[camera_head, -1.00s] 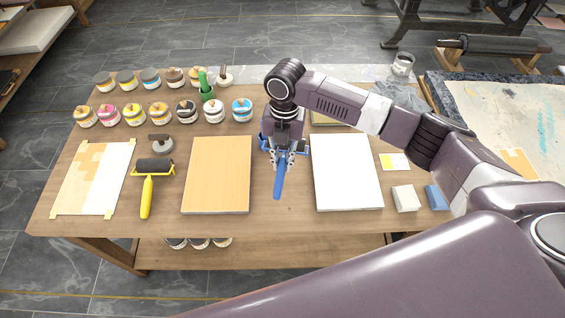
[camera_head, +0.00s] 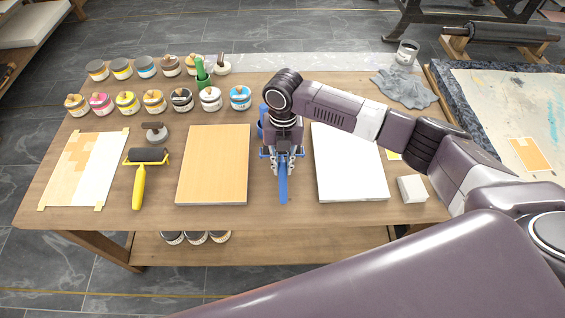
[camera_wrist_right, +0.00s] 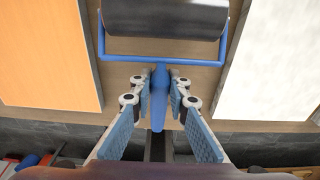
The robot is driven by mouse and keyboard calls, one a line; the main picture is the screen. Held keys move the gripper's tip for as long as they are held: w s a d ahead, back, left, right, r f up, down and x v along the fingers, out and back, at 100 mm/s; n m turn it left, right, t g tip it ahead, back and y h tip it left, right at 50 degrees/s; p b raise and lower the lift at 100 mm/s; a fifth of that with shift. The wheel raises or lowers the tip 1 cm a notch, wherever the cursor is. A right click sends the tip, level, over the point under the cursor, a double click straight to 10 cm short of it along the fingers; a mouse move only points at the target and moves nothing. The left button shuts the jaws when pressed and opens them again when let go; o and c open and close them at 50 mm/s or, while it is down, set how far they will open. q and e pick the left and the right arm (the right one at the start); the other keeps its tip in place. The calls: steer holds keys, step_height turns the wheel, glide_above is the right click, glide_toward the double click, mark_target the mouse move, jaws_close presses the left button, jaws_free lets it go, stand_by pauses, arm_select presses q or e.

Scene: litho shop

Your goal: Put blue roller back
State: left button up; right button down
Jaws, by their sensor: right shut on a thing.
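The blue roller has a dark cylinder (camera_wrist_right: 165,18), a blue frame (camera_wrist_right: 104,52) and a blue handle (camera_head: 284,186). It is between the tan wood board (camera_head: 214,165) and the white board (camera_head: 349,165), its handle toward the table's front edge. My right gripper (camera_head: 286,165) is shut on the handle; in the right wrist view its fingers (camera_wrist_right: 160,90) flank it close behind the frame. In the head view my gripper and wrist hide most of the cylinder. I cannot tell whether the roller touches the table. My left gripper is out of view.
A yellow roller (camera_head: 139,185) lies left of the tan board, beside a taped sheet (camera_head: 80,172). Several ink jars (camera_head: 155,100) stand in rows at the back left. A white block (camera_head: 412,189) and a grey cloth (camera_head: 404,88) are at the right. Bare table runs along the front.

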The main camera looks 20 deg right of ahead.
steer(key=shift+f, duration=0.8)
steer(key=shift+f, duration=0.1)
steer(key=c, duration=1.8)
jaws_free()
steer(key=shift+o, duration=0.2)
steer(key=r, duration=0.8)
steer(key=w+r, duration=0.1)
steer(key=r, duration=0.3)
steer(key=shift+d, duration=0.2)
